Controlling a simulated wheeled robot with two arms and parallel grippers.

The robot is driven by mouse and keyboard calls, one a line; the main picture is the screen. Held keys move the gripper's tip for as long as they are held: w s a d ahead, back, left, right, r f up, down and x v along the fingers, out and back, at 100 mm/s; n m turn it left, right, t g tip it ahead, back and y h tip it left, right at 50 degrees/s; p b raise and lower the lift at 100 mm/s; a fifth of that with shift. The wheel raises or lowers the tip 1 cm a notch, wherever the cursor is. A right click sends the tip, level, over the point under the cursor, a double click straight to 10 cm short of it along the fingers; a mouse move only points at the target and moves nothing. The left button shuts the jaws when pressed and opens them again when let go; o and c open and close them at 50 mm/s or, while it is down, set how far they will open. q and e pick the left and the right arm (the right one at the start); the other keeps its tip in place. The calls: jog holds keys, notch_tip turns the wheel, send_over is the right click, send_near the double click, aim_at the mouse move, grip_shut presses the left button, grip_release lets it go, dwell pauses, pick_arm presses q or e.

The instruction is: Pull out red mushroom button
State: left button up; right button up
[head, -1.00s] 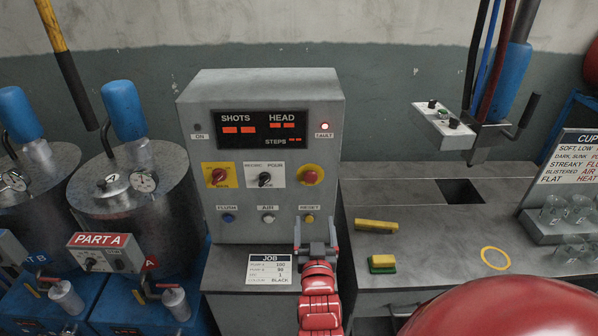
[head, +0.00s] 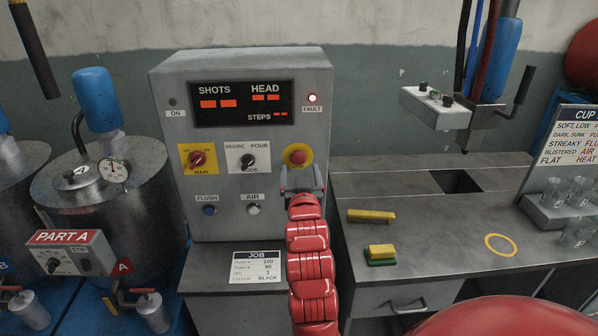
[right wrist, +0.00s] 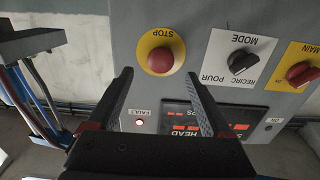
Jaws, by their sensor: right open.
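The red mushroom button (head: 298,156) sits on a round yellow plate on the grey cabinet's front, at the right of the row of controls. In the right wrist view the button (right wrist: 160,58) shows whole on its plate marked STOP, upside down. My right gripper (head: 301,174) is just below the button in the head view, open and empty. In the right wrist view the button appears between and beyond the open fingertips (right wrist: 156,76), with no contact visible. My left gripper is not in view.
The black MODE knob (head: 248,161) and red MAIN switch (head: 198,159) are left of the button. A lit FAULT lamp (head: 312,98) is above. My right gripper hides the RESET button. A hanging control box (head: 436,108) is to the right, above the bench (head: 420,235).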

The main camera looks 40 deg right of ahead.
aim_at(299, 158)
jog(key=shift+p+x, duration=0.65)
jog(key=shift+x, duration=1.7)
jog(key=shift+r, duration=0.1)
grip_shut()
